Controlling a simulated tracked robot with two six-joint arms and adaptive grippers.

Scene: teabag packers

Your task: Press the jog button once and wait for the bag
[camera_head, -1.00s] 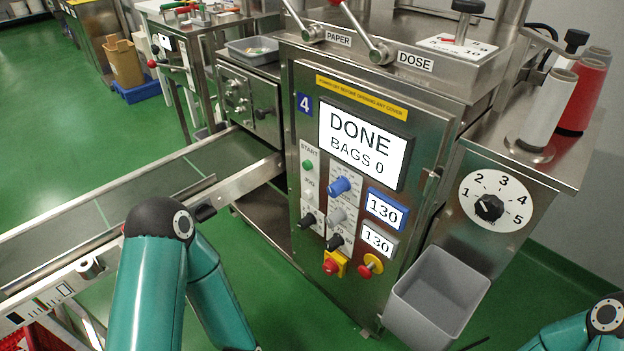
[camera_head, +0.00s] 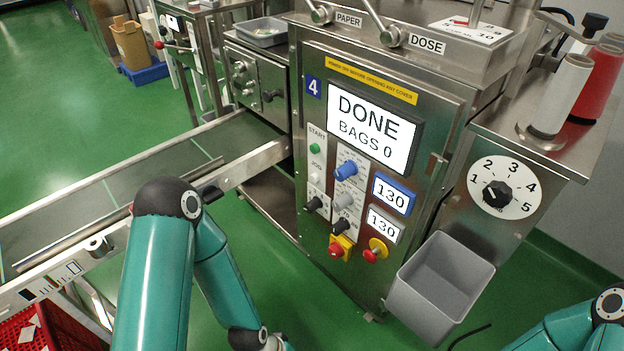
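The jog button (camera_head: 315,179) is a small pale button under the JOG label, below the green start button (camera_head: 315,148), on the front panel of machine 4. The screen (camera_head: 373,127) reads DONE, BAGS 0. No teabag can be made out on the conveyor belt (camera_head: 120,187). My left arm rises in front of the conveyor and bends down toward the lower middle of the picture; its gripper is not visible. My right arm shows only at the lower right corner, its gripper out of the picture.
A grey bin (camera_head: 440,287) hangs at the machine's lower right. Red-and-yellow buttons (camera_head: 375,251) sit low on the panel. A numbered dial (camera_head: 497,194) and thread spools (camera_head: 560,95) are at right. A red crate (camera_head: 45,325) stands lower left. Green floor is open before the panel.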

